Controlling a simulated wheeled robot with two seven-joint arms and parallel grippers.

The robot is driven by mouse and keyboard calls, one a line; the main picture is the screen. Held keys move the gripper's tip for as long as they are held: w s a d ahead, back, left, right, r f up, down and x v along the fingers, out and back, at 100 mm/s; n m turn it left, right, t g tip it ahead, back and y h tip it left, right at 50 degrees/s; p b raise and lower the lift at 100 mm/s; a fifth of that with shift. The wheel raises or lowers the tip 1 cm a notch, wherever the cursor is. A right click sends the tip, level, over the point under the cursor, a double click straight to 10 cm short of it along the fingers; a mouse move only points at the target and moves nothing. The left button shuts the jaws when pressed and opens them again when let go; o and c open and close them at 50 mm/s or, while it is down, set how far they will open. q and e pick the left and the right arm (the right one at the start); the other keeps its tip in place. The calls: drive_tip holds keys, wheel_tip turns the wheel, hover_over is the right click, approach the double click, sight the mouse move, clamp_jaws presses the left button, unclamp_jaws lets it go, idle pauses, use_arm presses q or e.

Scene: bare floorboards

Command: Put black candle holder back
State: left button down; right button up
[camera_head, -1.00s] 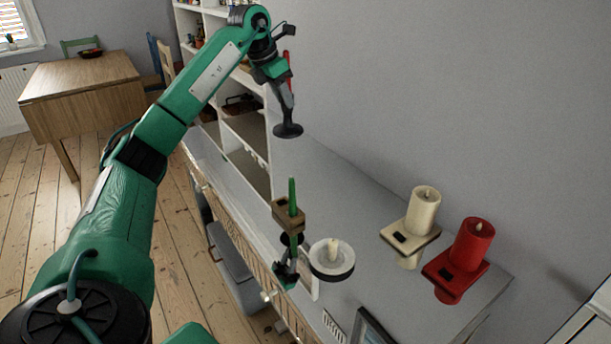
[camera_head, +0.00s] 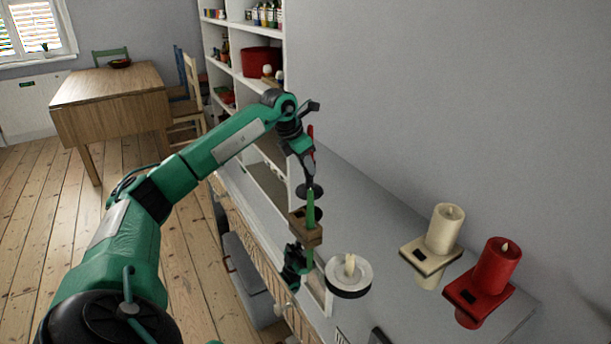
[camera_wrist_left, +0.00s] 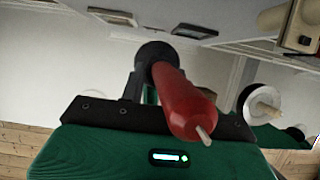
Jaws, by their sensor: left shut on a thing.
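My left gripper (camera_head: 306,152) is shut on the black candle holder, which carries a slim red candle (camera_head: 310,132). The holder's round black base (camera_head: 311,190) hangs low over the glossy grey cabinet top (camera_head: 365,215), behind the green candle. I cannot tell whether the base touches the top. In the left wrist view the red candle (camera_wrist_left: 183,105) points toward the camera, with the dark holder (camera_wrist_left: 155,55) behind it. The gripper's lower part seems mirrored in the top. My right gripper is not in view.
Close to the held holder stand a green candle (camera_head: 311,208) in a wooden holder (camera_head: 305,232) and a white candle in a round dish (camera_head: 349,290). Cream (camera_head: 444,230) and red (camera_head: 497,266) pillar candles stand to the right. White shelves (camera_head: 232,70) rise behind.

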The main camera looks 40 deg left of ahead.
sight(305, 171)
use_arm(q)
drive_tip(key=shift+f, duration=1.8)
drive_tip(key=shift+f, duration=0.1)
drive_tip(key=c, duration=1)
unclamp_jaws()
